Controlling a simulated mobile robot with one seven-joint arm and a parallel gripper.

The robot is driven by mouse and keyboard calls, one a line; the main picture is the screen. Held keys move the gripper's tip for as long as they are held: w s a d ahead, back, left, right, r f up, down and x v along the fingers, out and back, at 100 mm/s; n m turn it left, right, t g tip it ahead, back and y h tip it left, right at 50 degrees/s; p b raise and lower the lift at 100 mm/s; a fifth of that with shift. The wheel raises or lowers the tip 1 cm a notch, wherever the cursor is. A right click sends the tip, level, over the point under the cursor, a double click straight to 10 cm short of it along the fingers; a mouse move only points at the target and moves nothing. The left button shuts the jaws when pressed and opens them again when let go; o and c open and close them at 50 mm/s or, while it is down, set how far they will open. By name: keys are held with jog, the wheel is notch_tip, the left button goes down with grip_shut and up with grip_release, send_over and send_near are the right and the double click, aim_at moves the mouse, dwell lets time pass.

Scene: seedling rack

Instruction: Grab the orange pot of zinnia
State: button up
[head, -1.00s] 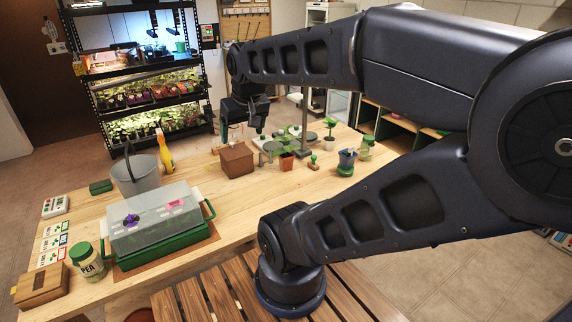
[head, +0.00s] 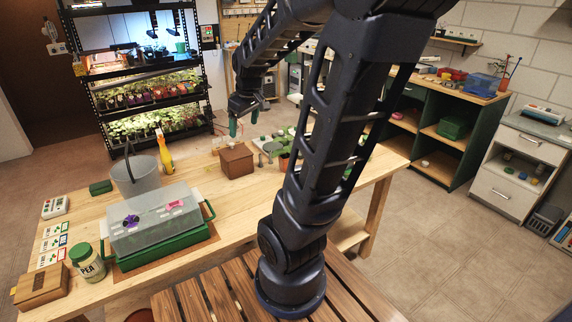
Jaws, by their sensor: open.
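Rows of small potted seedlings stand under lights on the middle shelf (head: 132,109) of the black rack; their pots show several colours, but they are too small to tell which is the orange pot of zinnia. A reddish-brown pot with a leafy plant (head: 284,162) stands on the bench, partly hidden by my arm; I cannot tell its kind. My gripper (head: 243,121) is open above the far part of the bench, right of the rack and apart from the pots. No object shows clearly between its fingers.
The wooden bench (head: 226,222) holds a grey bucket (head: 136,178), a yellow bottle (head: 164,153), a brown box (head: 237,160), a clear-lidded green propagator (head: 160,250) with purple and pink patches, and a PEA jar (head: 88,263). Floor is free at right.

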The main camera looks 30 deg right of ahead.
jog(key=w+d+f+n+g+h, duration=0.15)
jog(key=w+d+f+n, duration=0.35)
jog(key=w+d+f, duration=0.5)
jog(key=n+g+h, duration=0.2)
jog(key=n+h, duration=0.2)
jog(key=n, duration=0.3)
send_near(287, 162)
notch_tip(287, 162, down, 2)
jog(key=w+d, duration=0.2)
jog(key=w, duration=0.1)
jog(key=shift+x, duration=5.25)
jog(key=shift+a, duration=0.1)
jog(key=c, duration=1.2)
jog(key=shift+o, duration=0.2)
